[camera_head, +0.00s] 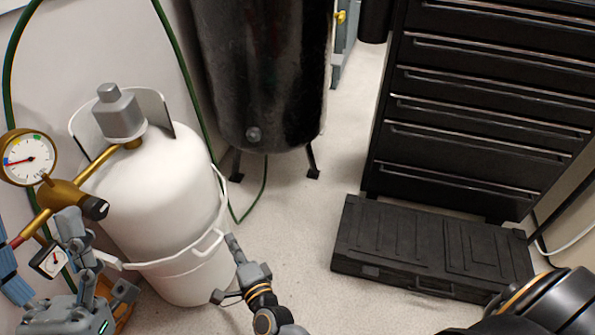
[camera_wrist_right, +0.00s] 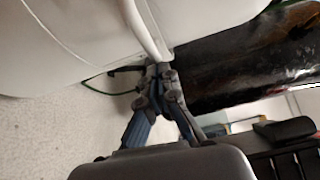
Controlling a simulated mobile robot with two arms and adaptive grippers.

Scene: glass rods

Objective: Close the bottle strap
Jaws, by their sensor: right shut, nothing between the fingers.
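The white gas bottle (camera_head: 150,190) stands at the left in the head view. A white strap (camera_head: 165,262) runs around its lower part, with a looped white handle (camera_head: 208,243) at the right front. My right gripper (camera_head: 234,242) is shut and empty, with its tips just right of the handle. In the right wrist view, my right gripper (camera_wrist_right: 157,72) has its tips close together at the end of a white bar (camera_wrist_right: 145,30); I cannot tell whether they touch. My left gripper (camera_head: 80,240) is at the lower left beside the bottle; its jaw opening is unclear.
A brass regulator (camera_head: 62,192) with a dial gauge (camera_head: 28,157) is near my left gripper. A black tank (camera_head: 262,75) stands behind. A black case (camera_head: 430,250) lies before a black drawer cabinet (camera_head: 475,100) at the right. Floor between bottle and case is clear.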

